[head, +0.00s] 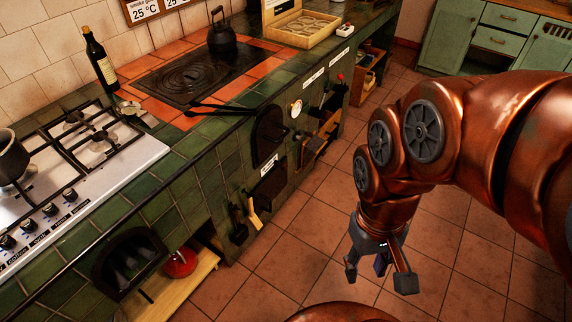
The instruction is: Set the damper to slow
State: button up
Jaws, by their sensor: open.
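The tiled hearth (205,160) runs from lower left to the back, with its front face toward the open floor. A small red knob (340,77) shows near the far end of that face, beside white label strips (313,76). It may belong to the damper, but I cannot tell its setting, and the label text is too small to read. A round dial (296,108) sits to the left of it. My gripper (378,274) hangs in front of the hearth, above the floor, open and empty, its fingers pointing down and touching nothing.
Dark iron doors (268,133) and tools hang on the hearth front. A black kettle (221,32), a bottle (100,62) and a gas hob (75,160) stand on top. Green cabinets (495,38) are at the back. The tiled floor (310,225) between is clear.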

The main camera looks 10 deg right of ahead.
aim_at(284, 166)
jog(key=z, duration=0.25)
jog(key=k, duration=0.4)
jog(key=u, duration=1.05)
jog(key=i, duration=0.7)
jog(key=z, duration=0.3)
